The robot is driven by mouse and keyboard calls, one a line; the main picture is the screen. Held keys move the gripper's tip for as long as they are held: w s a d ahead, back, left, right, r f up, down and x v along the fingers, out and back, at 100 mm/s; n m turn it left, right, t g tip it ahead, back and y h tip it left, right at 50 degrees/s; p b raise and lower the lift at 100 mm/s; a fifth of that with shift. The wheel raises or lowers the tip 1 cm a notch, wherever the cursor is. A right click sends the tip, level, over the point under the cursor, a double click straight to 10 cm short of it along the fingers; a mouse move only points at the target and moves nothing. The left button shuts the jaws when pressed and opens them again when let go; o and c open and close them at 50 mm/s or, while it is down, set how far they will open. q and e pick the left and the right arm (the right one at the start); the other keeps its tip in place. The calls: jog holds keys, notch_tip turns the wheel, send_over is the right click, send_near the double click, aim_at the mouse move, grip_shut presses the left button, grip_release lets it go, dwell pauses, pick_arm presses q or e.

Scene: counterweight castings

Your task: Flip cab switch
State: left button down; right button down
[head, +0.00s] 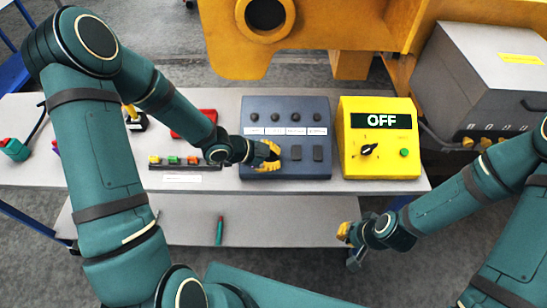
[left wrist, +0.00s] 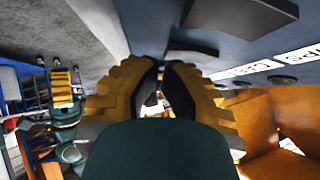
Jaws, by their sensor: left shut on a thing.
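The blue-grey switch panel (head: 285,170) stands on the table, with several black knobs along its top and a row of white labels below. Two dark rocker switches (head: 307,153) show on its right half; the lower left half is hidden by my left gripper (head: 268,155). The left gripper is at the panel's face, its yellow fingers shut, apparently on a switch. In the left wrist view the gripper (left wrist: 162,75) is close to the panel surface, with dark rockers (left wrist: 240,12) beside it. The label text is too small to read. My right gripper (head: 350,240) hangs empty in front of the table.
A yellow box (head: 380,165) reading OFF, with a black knob and green button, stands right of the panel. Left are a button strip (head: 176,162) and a red item (head: 194,124). A grey box (head: 485,75) and a yellow machine frame (head: 340,25) stand behind.

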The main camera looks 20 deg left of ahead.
pick_arm(q)
jog(key=shift+f+b, duration=0.45)
jog(key=shift+f, duration=0.15)
jog(key=shift+r, duration=0.15)
pick_arm(e)
jog(key=shift+f, duration=0.3)
pick_arm(q)
jog(key=shift+r, duration=0.1)
jog(key=shift+w+r+p, duration=0.1)
jog(key=shift+r+p, duration=0.6)
jog(key=shift+p, duration=0.2)
pick_arm(e)
jog(key=shift+r, duration=0.7)
